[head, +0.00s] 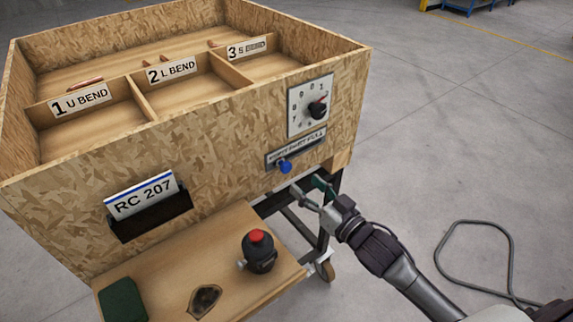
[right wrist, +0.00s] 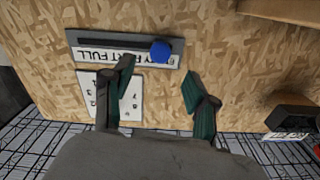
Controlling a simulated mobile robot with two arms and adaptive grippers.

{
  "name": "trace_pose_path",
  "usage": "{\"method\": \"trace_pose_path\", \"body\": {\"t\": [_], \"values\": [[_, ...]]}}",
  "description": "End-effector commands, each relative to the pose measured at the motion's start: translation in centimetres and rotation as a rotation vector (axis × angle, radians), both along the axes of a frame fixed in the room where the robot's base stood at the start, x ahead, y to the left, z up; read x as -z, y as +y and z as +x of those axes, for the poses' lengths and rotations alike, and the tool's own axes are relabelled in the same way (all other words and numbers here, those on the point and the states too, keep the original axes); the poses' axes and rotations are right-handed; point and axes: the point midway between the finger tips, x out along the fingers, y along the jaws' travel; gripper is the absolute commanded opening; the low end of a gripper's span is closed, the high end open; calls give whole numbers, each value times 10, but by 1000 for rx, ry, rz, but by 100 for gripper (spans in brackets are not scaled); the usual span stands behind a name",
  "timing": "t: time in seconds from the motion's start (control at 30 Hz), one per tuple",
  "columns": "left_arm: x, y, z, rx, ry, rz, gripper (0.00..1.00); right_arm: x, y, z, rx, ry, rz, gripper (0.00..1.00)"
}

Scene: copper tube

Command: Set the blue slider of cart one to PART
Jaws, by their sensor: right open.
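The blue slider knob (head: 284,167) sits on a grey label plate (head: 313,147) on the cart's chipboard side. The knob is towards the plate's left end, by the EMPTY word. My right gripper (head: 309,190) is open and empty, just below and to the right of the knob. In the right wrist view its fingertips (right wrist: 158,70) are spread on either side of the knob, apart from it. My left gripper is not in view.
A white dial panel (head: 296,104) is above the plate. A card holder marked RC 207 (head: 148,218) is to the left. A lower shelf (head: 235,222) carries a black device with a red top (head: 259,251) and a green block (head: 122,299). A cable (head: 511,262) lies on open floor at right.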

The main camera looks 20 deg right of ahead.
Motion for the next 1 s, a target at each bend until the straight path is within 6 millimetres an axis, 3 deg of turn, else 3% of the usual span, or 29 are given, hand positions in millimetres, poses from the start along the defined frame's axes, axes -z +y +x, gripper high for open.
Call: {"method": "trace_pose_path", "body": {"t": [0.2, 0.4, 0.83, 1.0], "values": [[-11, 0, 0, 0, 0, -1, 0, -2, 16, 44, 1, -1, -1, 58], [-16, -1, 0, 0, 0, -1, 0, -1, 25, 69, 1, 0, -1, 58], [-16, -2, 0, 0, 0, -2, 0, 1, 29, 78, 0, 1, -1, 58], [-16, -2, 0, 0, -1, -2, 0, 1, 28, 78, 1, 1, -1, 29]]}}
